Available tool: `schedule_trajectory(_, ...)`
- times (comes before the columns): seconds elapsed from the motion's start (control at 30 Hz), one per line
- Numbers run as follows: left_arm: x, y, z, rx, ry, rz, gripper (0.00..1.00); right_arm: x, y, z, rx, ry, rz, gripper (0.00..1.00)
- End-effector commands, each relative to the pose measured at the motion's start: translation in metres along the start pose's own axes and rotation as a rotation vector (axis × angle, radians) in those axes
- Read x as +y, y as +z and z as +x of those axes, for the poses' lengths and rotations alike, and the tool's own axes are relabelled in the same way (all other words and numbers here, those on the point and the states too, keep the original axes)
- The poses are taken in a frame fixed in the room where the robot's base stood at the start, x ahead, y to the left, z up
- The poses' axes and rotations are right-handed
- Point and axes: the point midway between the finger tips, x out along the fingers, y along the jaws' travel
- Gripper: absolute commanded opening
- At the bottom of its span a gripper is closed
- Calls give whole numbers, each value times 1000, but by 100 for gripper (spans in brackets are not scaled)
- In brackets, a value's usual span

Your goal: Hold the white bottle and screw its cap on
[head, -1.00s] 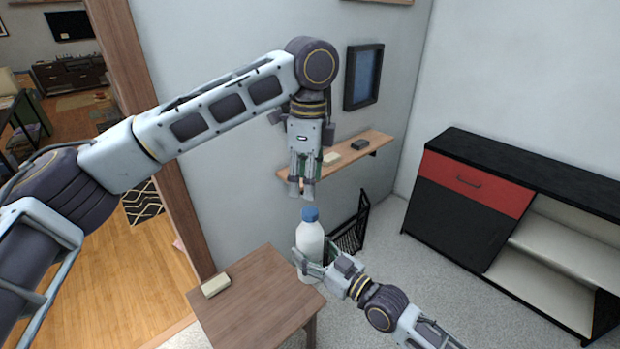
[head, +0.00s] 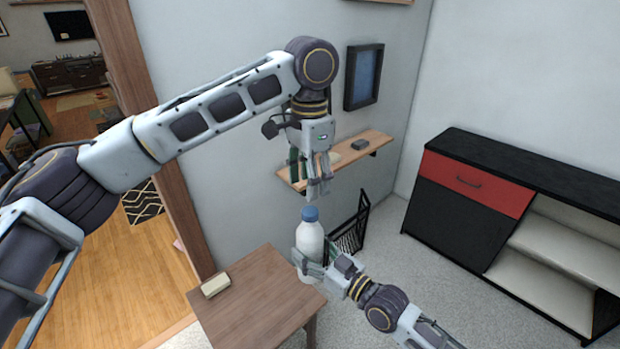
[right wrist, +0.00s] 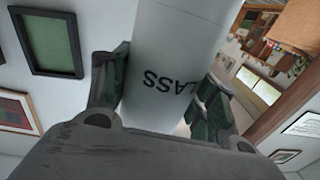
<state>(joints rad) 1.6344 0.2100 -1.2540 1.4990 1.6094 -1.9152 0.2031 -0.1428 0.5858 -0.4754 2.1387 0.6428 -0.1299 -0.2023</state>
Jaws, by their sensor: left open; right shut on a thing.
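The white bottle (head: 310,241) stands upright, with a blue cap (head: 310,213) on its top. My right gripper (head: 309,264) is shut on the bottle's lower body, coming in from the lower right. In the right wrist view the white bottle (right wrist: 175,55) sits between the finger pads, with dark lettering on it. My left gripper (head: 318,190) is open and points down, a little above the cap and apart from it. Whether the cap is seated fully on the neck cannot be told.
A small wooden table (head: 257,297) stands below and left of the bottle, with a pale block (head: 215,285) on it. A wall shelf (head: 350,155) is behind my left gripper. A black wire basket (head: 350,232) is behind the bottle. A black and red cabinet (head: 470,190) stands right.

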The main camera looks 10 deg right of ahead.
Motion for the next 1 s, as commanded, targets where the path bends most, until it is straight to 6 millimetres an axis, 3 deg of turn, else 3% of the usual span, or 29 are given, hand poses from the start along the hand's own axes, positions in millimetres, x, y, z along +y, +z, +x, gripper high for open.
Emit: schedule_trajectory(1.0,1,-2,0,7,10,-811,51,0,-1,0,3,0,0,0)
